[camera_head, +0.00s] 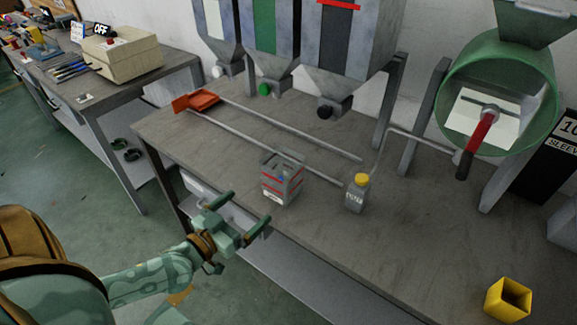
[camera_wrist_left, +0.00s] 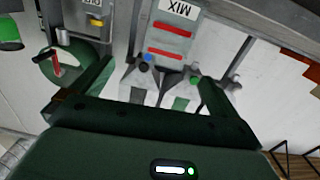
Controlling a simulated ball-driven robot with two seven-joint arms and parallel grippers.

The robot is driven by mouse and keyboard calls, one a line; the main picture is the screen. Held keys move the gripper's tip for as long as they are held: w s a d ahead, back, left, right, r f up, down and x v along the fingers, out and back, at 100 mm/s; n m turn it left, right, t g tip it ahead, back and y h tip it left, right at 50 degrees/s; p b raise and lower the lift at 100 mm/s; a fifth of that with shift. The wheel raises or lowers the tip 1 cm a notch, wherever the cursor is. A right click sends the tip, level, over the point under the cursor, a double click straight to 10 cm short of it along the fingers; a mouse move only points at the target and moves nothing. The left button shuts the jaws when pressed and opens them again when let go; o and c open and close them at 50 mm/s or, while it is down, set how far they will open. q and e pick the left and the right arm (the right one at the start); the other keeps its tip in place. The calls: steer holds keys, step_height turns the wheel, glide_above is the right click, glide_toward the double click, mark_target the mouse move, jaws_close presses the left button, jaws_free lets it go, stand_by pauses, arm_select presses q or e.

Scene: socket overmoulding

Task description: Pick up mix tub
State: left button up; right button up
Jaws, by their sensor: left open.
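The mix tub (camera_head: 282,183) is a grey square container with red stripes. It stands upright near the front edge of the grey workbench (camera_head: 400,235). In the left wrist view the tub (camera_wrist_left: 172,38) appears upside down, with its MIX label at the top of the picture. My left gripper (camera_head: 245,213) is open and empty, just in front of the tub and apart from it, at the bench's front edge. In the left wrist view its two fingers spread to either side below the tub. My right gripper is in neither view.
Hoppers (camera_head: 345,45) hang above the back. A green drum (camera_head: 503,85) with a crank is at right. A yellow square tube (camera_head: 507,300) stands front right.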

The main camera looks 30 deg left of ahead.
mark_target(272, 175)
arm_select(q)
steer(key=shift+y, duration=0.4)
steer(key=w, duration=0.7)
steer(key=w+r+b, duration=0.1)
steer(key=w, duration=0.3)
steer(key=shift+w, duration=0.15)
steer(key=w, duration=0.3)
steer(key=w+b, duration=0.1)
steer(key=w, duration=0.1)
steer(key=shift+w+d+r, duration=0.2)
steer(key=shift+w+r, duration=0.1)
steer(key=shift+r, duration=0.05)
steer(key=c, duration=1.1)
steer(key=shift+c, duration=0.2)
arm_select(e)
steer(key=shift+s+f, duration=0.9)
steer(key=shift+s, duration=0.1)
arm_select(q)
steer(key=shift+r, duration=0.15)
